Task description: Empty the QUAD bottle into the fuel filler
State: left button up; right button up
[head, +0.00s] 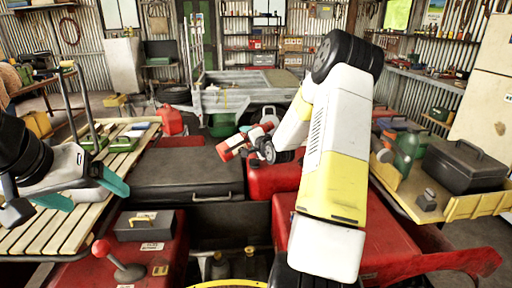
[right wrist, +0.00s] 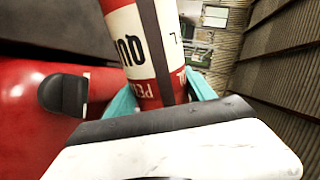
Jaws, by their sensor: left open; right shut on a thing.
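The QUAD bottle (head: 232,148), red and white, is held tilted above the red bodywork in the head view. In the right wrist view the bottle (right wrist: 132,45) fills the upper middle, with part of its lettering readable. My right gripper (right wrist: 160,95) is shut on it, a teal finger on each side. Its fingertips are hard to make out in the head view. A black raised fitting (right wrist: 62,93) sits on red bodywork left of the bottle; I cannot tell whether it is the fuel filler. My left gripper (head: 84,192) is open and empty over the slatted rack at left.
The red bodywork (head: 395,225) carries a black seat (head: 170,165). A red lever (head: 101,250) and a grey box (head: 145,226) stand at front left. A red can (head: 171,121) stands behind the slatted rack (head: 50,232). A black case (head: 466,166) sits on a yellow tray at right.

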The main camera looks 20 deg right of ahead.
jog(key=shift+f+n+h, duration=0.2)
jog(key=shift+n+h, duration=0.1)
jog(key=shift+n, duration=0.5)
jog(key=shift+w+d+r+n+t+h, duration=0.15)
jog(key=shift+d+r+n+t+h, duration=0.25)
jog(key=shift+n, duration=0.5)
jog(key=r+n, duration=0.2)
jog(key=r, duration=0.1)
jog(key=r+n+b, duration=0.1)
jog(key=shift+w+d+r+t+h, duration=0.2)
jog(key=shift+d+r+t+h, duration=0.1)
jog(key=shift+d, duration=0.1)
jog(key=shift+a+r+n, duration=0.1)
jog(key=shift+r+n, duration=0.25)
jog(key=shift+n, duration=0.35)
jog(key=n, duration=0.2)
jog(key=shift+n+t, duration=0.4)
jog(key=shift+w+n+t, duration=0.15)
jog(key=shift+n+t, duration=0.15)
jog(key=shift+n, duration=0.7)
jog(key=shift+f, duration=0.1)
